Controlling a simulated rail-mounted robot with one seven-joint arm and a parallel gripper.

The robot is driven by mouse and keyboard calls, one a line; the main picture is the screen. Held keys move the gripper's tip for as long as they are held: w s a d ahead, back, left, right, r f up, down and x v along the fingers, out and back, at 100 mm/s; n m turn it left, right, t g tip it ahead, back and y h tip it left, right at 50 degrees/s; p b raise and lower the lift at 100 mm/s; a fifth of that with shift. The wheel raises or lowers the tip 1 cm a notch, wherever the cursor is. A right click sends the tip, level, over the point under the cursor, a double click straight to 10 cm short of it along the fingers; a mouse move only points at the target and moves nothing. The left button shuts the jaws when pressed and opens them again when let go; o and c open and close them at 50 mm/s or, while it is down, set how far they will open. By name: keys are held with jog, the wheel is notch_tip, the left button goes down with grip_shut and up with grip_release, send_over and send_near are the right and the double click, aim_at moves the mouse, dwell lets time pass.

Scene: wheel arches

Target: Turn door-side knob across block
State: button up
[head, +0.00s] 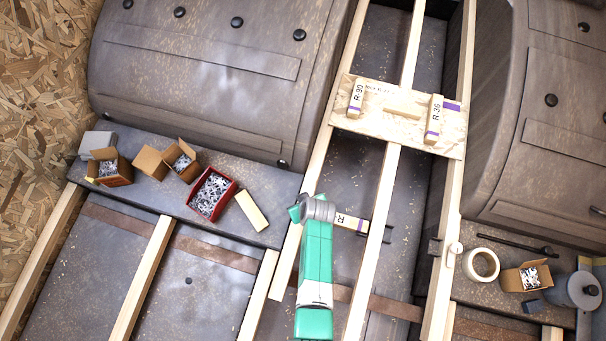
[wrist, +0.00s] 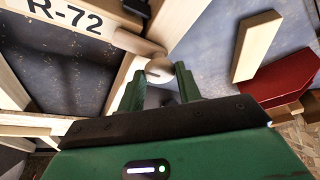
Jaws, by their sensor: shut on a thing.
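A pale knob (wrist: 160,70) sits between the fingers of my gripper (wrist: 160,88) in the wrist view, which is shut on it. The wooden block marked R-72 (wrist: 70,18) is beside the knob, at the upper left. In the head view my gripper (head: 314,208) is at the left end of this block (head: 352,222) and hides the knob there. Another pale knob (head: 455,247) shows on the right batten. The knob's exact angle across the block is hard to tell.
A plywood board (head: 398,142) carries blocks marked R-90 (head: 356,98) and R-36 (head: 434,119). A red tray (head: 233,187), a loose wooden block (head: 251,211) and cardboard boxes (head: 150,163) lie left. A tape roll (head: 481,265) and a box (head: 511,280) lie right.

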jog(key=shift+n, duration=0.4)
jog(key=o, duration=1)
jog(key=shift+c, duration=0.2)
jog(key=p+v, duration=0.4)
jog(key=v, duration=0.3)
jog(key=shift+s+d+r, duration=0.15)
jog(key=shift+d+r, duration=0.05)
jog(key=shift+r, duration=0.1)
